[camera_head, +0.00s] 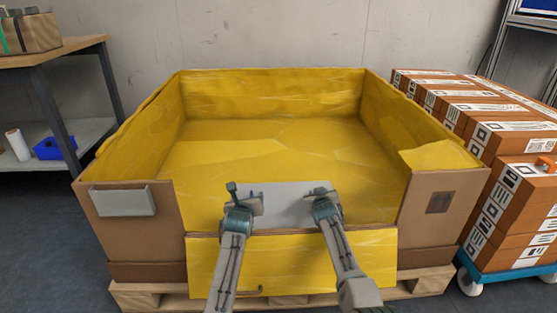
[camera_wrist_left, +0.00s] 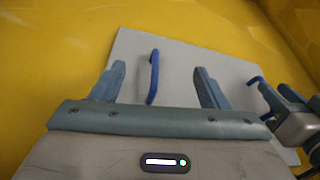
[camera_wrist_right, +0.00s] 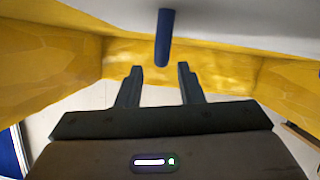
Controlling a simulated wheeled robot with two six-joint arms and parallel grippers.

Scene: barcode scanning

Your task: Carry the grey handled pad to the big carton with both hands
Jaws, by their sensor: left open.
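The grey pad (camera_head: 285,200) is inside the big carton (camera_head: 270,95), just behind its lowered front flap. In the left wrist view, the pad (camera_wrist_left: 195,65) lies across the yellow lining, and one blue handle (camera_wrist_left: 153,77) stands between the spread fingers of my open left gripper (camera_wrist_left: 160,85). In the right wrist view, a blue handle (camera_wrist_right: 165,38) hangs from the grey pad (camera_wrist_right: 245,10) beyond the fingertips of my right gripper (camera_wrist_right: 160,75). Those fingers are apart and empty. Both grippers reach over the front flap. Whether the pad touches the carton floor is unclear.
The carton stands on a wooden pallet (camera_head: 435,280). Stacked labelled boxes (camera_head: 500,165) sit on a blue cart at right. A table (camera_head: 55,52) with a shelf stands at left. The carton's back floor (camera_head: 270,140) is clear.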

